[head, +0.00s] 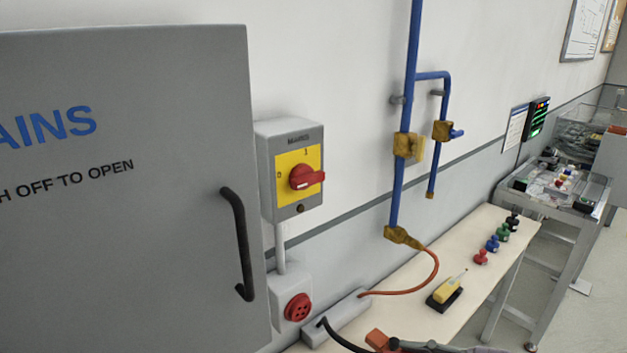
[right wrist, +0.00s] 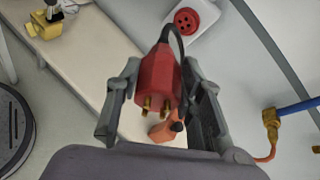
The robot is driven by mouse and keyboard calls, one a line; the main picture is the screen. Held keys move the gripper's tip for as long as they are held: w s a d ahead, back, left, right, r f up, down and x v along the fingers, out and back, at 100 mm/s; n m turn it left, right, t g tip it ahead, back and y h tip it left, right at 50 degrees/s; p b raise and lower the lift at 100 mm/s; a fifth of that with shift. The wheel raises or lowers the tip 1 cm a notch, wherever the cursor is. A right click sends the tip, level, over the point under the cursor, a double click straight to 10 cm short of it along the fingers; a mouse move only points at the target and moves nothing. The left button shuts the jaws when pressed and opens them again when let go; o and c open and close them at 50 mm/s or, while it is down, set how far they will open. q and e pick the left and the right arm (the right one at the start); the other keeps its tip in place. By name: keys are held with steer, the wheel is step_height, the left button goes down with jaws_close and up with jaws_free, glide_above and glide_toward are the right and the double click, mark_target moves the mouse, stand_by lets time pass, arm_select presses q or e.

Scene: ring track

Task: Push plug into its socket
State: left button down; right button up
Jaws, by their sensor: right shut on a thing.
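The red plug (right wrist: 158,85) is between the fingers of my right gripper (right wrist: 160,105), which is shut on it. Its brass pins point toward the bottom of the right wrist view, and a black cable leaves its other end. In the head view, my right gripper (head: 440,347) shows only partly at the bottom edge, with a bit of red beside it. The socket (head: 298,307) is a round red face with holes in a white box on the wall. It also shows at the top of the right wrist view (right wrist: 187,21), apart from the plug. My left gripper is not in view.
A pale bench (head: 465,250) runs along the wall, with a yellow device (head: 449,289) and several small coloured pieces. An orange block (head: 377,339) sits near my right gripper. The grey cabinet door (head: 130,230) fills the left, beside the red-handled switch (head: 305,177).

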steer(key=a+r+n+g+y, duration=0.1)
steer(key=a+r+n+g, duration=0.2)
steer(key=a, duration=0.3)
steer(key=a+r+n+g+y, duration=0.1)
steer(key=a+r+n+g, duration=0.3)
steer(key=a+n+g, duration=0.1)
steer(key=shift+a+g+y, duration=0.3)
steer(key=shift+a+g, duration=0.3)
steer(key=shift+a, duration=0.4)
steer(key=w+a+f+n+g+h, duration=0.1)
steer(key=w+a+f+n+g, duration=0.3)
steer(key=f+g, duration=0.1)
steer(key=shift+n+h, duration=0.3)
steer(key=s+d+r+m+t+y, duration=0.1)
steer(key=s+d+r+m+t, duration=0.5)
steer(key=d+r+m+t, duration=0.2)
step_height(320, 180, up, 2)
steer(key=shift+t, duration=0.6)
